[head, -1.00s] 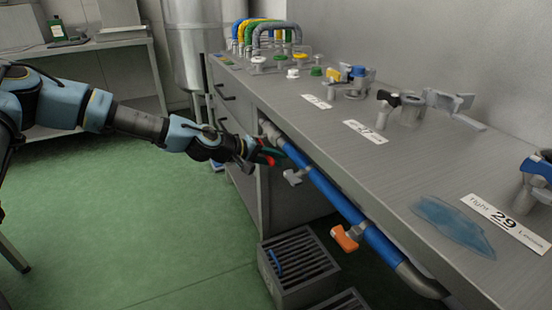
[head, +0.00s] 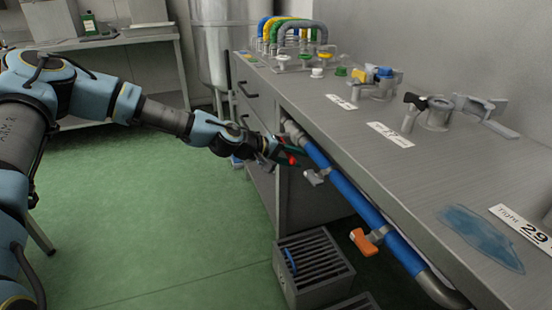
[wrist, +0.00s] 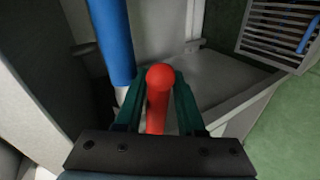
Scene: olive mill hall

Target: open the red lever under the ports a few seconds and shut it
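The red lever (wrist: 159,95) with a round knob lies between the two green fingers of my gripper (wrist: 160,88) in the wrist view. The fingers stand on either side of it, with what looks like a narrow gap; contact is hard to make out. In the head view my gripper (head: 284,152) is at the bench's front edge, by the far end of the blue pipe (head: 340,187), with a little red (head: 291,159) showing at its fingers. The lever's joint to the pipe is hidden.
A grey lever (head: 316,177) and an orange lever (head: 364,241) hang along the same pipe, nearer me. The bench top (head: 395,165) carries valves and coloured hoses. A slatted grey crate (head: 314,268) stands below on the floor. The green floor (head: 170,220) at left is clear.

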